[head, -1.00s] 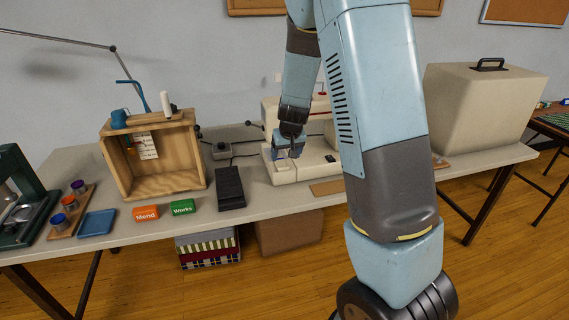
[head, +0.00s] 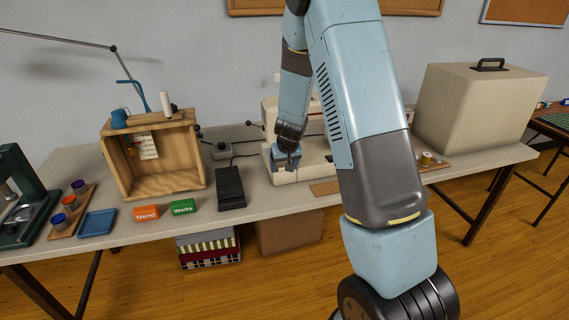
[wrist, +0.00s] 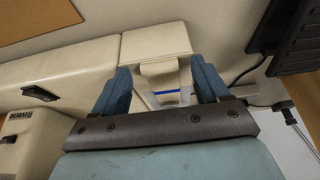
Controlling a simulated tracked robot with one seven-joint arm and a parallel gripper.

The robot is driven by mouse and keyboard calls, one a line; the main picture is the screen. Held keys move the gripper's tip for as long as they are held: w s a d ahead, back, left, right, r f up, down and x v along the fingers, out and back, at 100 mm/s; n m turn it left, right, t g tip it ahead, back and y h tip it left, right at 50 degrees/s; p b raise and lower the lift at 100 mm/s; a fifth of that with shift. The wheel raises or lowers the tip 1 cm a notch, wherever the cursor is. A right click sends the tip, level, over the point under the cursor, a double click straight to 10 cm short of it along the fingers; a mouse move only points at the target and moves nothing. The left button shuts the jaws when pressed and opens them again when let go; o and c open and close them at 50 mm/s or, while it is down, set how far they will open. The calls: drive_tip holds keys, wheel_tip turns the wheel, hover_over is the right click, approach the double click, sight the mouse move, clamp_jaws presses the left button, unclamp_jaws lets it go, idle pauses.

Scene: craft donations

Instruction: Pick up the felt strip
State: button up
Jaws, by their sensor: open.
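My gripper (head: 286,163) hangs at the left end of the cream sewing machine (head: 305,172), low over its bed. In the wrist view its two blue fingers (wrist: 160,76) stand apart with a gap between them. A thin blue strip (wrist: 174,92) shows in that gap against the machine's pale surface; it looks like the felt strip, but it is too small to be sure. I cannot tell whether a finger touches it. In the head view, the gripper hides that spot.
A black foot pedal (head: 230,187) lies left of the machine, with a cable behind. A brown board (head: 325,187) lies before it. A beige case (head: 470,115) stands right.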

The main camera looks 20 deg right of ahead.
drive_tip(key=c, duration=1.1)
drive_tip(key=shift+r, duration=0.15)
